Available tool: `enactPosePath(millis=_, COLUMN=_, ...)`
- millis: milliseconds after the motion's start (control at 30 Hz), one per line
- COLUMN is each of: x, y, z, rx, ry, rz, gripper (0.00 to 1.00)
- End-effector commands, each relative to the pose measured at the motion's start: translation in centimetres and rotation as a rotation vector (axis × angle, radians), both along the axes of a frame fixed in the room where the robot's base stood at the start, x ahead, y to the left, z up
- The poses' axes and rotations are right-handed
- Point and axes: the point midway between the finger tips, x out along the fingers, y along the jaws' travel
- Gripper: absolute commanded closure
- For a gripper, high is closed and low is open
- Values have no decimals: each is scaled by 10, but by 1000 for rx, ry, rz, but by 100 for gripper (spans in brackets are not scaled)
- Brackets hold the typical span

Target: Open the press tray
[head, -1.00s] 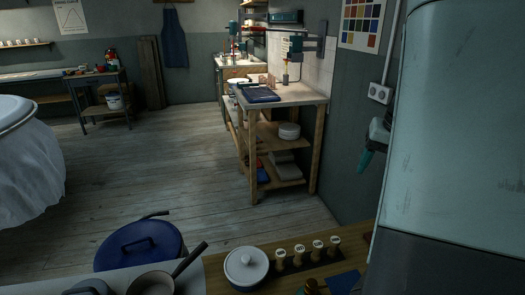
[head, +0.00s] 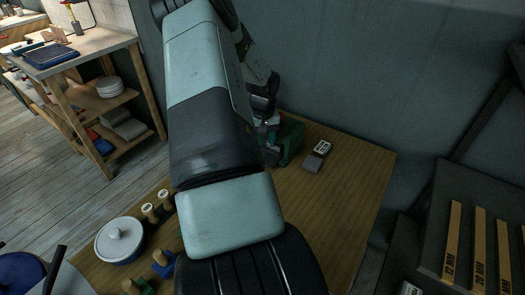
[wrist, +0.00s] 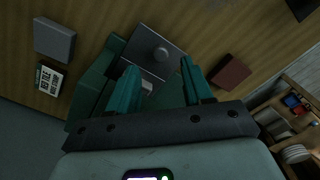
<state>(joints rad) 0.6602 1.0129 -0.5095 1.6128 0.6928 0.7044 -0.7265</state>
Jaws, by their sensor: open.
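A dark green press (head: 291,140) stands on the wooden table in the head view, partly hidden behind my arm. I cannot tell how far the tray is out. My gripper (wrist: 159,69) is open and empty, its two teal fingers apart and pointing down at the plate.
A grey block (head: 311,163) and a small labelled card or box (head: 323,147) sit right of the press. A brown block (wrist: 229,71) lies near the right finger. A lidded pot (head: 119,240) and stamps (head: 152,213) stand front left. The table's right part is clear.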

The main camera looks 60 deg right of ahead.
Motion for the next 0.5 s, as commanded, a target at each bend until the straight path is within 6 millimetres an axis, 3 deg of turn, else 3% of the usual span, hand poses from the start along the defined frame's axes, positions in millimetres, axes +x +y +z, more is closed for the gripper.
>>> enactPosePath(millis=200, x=0, y=0, z=-35, rx=1, ry=1, rz=1, gripper=50)
enactPosePath(millis=500, x=0, y=0, z=-48, rx=-1, ry=-1, rz=0, gripper=50)
